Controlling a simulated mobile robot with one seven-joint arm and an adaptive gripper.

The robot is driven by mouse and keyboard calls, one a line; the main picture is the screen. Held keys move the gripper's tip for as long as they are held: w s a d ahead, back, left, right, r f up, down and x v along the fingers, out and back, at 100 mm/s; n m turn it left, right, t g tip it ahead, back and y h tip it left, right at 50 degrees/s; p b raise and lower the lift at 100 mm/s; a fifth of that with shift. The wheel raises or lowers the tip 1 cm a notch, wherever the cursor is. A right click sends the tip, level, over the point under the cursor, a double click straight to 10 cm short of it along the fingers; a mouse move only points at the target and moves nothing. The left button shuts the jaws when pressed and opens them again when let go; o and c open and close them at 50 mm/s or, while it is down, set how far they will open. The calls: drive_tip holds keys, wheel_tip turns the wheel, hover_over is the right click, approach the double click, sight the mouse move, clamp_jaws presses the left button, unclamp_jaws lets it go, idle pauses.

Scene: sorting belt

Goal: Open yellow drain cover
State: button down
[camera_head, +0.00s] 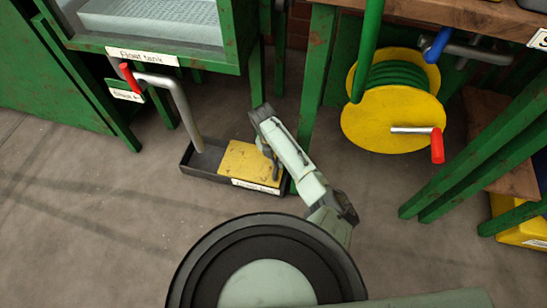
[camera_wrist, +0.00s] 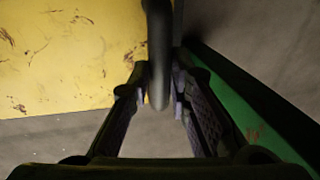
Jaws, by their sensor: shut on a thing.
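The yellow drain cover (camera_head: 244,159) is a scuffed flat plate on the right part of a low dark tray (camera_head: 199,171) on the floor. It looks flat and closed, and a white label is on the front. In the wrist view its yellow surface (camera_wrist: 65,50) fills the upper left. My gripper (camera_head: 270,163) is at the cover's right edge. In the wrist view its fingers (camera_wrist: 158,97) are on both sides of a dark curved handle (camera_wrist: 158,50), shut on it. The handle's join to the cover is hidden.
A grey drain pipe (camera_head: 180,105) with a red lever (camera_head: 130,76) comes down from the float tank into the tray. A green post stands close behind my gripper. A yellow hose reel (camera_head: 385,120) hangs at right. The floor in front is clear.

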drive_tip(key=c, duration=1.5)
unclamp_jaws()
drive_tip(key=r, duration=0.4)
drive_tip(key=a+r, duration=0.1)
drive_tip(key=r, duration=0.3)
drive_tip(key=a+r, duration=0.1)
drive_tip(key=r, duration=0.2)
drive_tip(key=shift+w+a+r, duration=0.15)
drive_tip(key=shift+w+r, duration=0.2)
drive_tip(key=shift+r, duration=0.05)
